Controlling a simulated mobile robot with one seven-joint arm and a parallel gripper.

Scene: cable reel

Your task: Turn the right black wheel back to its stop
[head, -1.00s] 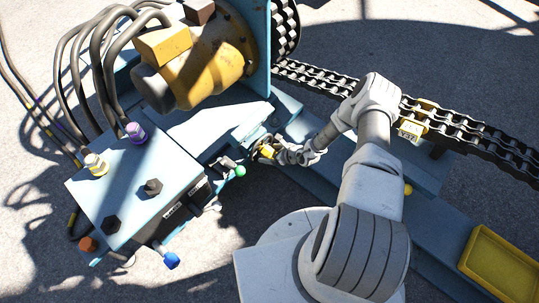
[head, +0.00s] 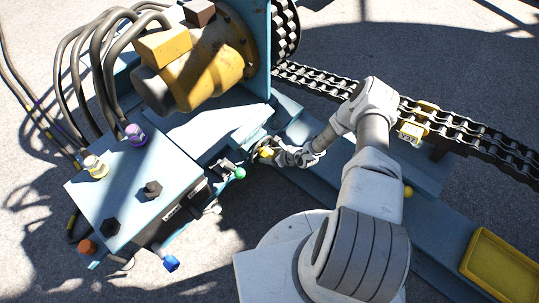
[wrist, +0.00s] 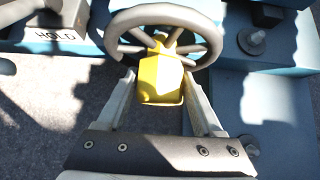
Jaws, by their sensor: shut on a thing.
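In the wrist view the wheel (wrist: 200,26) is a dark grey spoked ring that fills the top middle. A yellow block (wrist: 161,80) sits at its near side, over the rim, between my fingers. My gripper (wrist: 162,88) is shut on this yellow block, one finger on each side. How the block joins the wheel is hard to tell. In the head view my gripper (head: 275,155) is at the blue machine's right side, with the yellow block (head: 265,153) at its tip. The wheel is mostly hidden there.
A green knob (head: 240,173) is close left of my gripper. A box (head: 120,185) with coloured caps stands further left. A chain (head: 455,128) runs at the right.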

